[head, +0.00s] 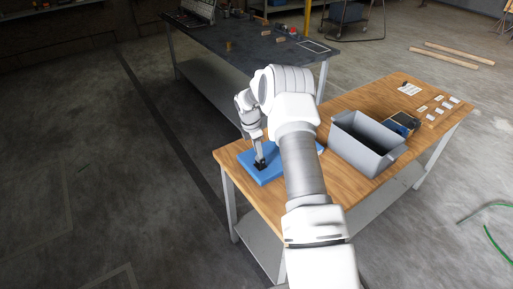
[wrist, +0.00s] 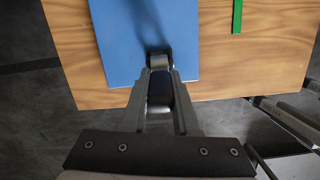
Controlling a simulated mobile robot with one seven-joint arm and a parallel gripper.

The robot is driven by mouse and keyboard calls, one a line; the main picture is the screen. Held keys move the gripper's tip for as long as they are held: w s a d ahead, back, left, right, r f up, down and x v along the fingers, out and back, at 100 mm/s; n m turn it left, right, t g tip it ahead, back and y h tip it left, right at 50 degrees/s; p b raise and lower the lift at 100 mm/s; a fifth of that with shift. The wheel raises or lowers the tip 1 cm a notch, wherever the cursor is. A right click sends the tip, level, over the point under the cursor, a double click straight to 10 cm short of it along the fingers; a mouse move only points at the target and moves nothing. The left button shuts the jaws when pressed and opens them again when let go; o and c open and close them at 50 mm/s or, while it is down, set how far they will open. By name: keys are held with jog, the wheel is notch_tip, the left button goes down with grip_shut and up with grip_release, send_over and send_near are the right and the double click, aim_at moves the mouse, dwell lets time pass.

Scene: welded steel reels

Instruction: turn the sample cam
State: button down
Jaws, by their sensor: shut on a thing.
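A blue board (head: 268,178) lies on the near left end of the wooden table; in the wrist view the blue board (wrist: 125,35) fills the upper middle. My gripper (head: 260,164) points down at the board. In the wrist view my gripper (wrist: 160,72) is shut on a small dark piece with a rounded grey end, which I take to be the sample cam (wrist: 160,90). The fingers hide its sides, and its full shape and angle cannot be told. In the head view my gripper hides it.
A grey open bin (head: 362,142) stands right of my arm on the wooden table (head: 238,153). A dark box (head: 402,124) and several small cards lie beyond it. A green strip (wrist: 237,16) lies right of the board. A dark workbench (head: 225,42) stands behind.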

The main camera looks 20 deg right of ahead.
dwell(0.5)
jog(key=c, duration=0.7)
grip_release()
jog(key=a+r, duration=0.1)
jog(key=r, duration=0.4)
jog(key=a+r, duration=0.1)
jog(key=r, duration=0.5)
jog(key=r+b, duration=0.1)
jog(key=r, duration=0.5)
jog(key=shift+s+a+r, duration=0.1)
jog(key=shift+s+a, duration=0.15)
jog(key=shift+a, duration=0.15)
